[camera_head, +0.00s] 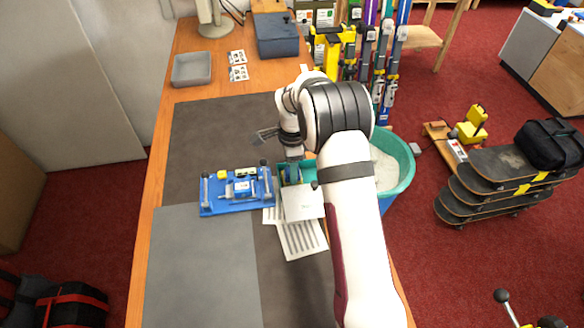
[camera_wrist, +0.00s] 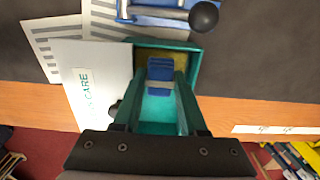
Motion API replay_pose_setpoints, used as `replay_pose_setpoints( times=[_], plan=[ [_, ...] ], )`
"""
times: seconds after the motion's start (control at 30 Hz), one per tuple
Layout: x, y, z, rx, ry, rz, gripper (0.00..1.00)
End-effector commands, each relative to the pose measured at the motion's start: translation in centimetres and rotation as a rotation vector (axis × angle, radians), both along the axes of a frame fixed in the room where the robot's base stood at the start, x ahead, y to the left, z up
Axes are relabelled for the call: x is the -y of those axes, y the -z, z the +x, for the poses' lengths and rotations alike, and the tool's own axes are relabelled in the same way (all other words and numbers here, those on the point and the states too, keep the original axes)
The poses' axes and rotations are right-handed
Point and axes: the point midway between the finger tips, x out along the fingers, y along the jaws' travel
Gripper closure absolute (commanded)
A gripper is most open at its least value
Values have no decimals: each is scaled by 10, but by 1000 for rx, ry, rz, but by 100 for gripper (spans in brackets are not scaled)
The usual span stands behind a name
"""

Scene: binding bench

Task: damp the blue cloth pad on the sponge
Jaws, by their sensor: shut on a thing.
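My gripper (camera_wrist: 160,76) is shut on the blue cloth pad (camera_wrist: 160,68), which sits between the fingertips. The pad is over a teal open box (camera_wrist: 196,64) with a yellowish sponge (camera_wrist: 148,52) inside; only part of the sponge shows behind the pad. I cannot tell whether the pad touches the sponge. In the head view my gripper (camera_head: 291,168) points down into the teal box (camera_head: 308,168), partly hidden by my arm.
A white panel marked "CARE" (camera_head: 302,204) lies at the box's near side, over striped sheets (camera_head: 302,240). A blue fixture (camera_head: 238,190) with posts stands left of the box. A grey tray (camera_head: 192,69) and blue case (camera_head: 277,36) are at the back. The grey mat (camera_head: 205,265) is clear.

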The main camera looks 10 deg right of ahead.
Motion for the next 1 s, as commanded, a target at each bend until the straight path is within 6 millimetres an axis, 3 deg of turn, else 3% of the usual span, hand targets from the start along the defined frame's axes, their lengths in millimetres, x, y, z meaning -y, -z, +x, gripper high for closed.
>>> replay_pose_setpoints(
  times=[1.0],
  plan=[
    [0, 9, 0, 0, 0, 0, 100]
  ],
)
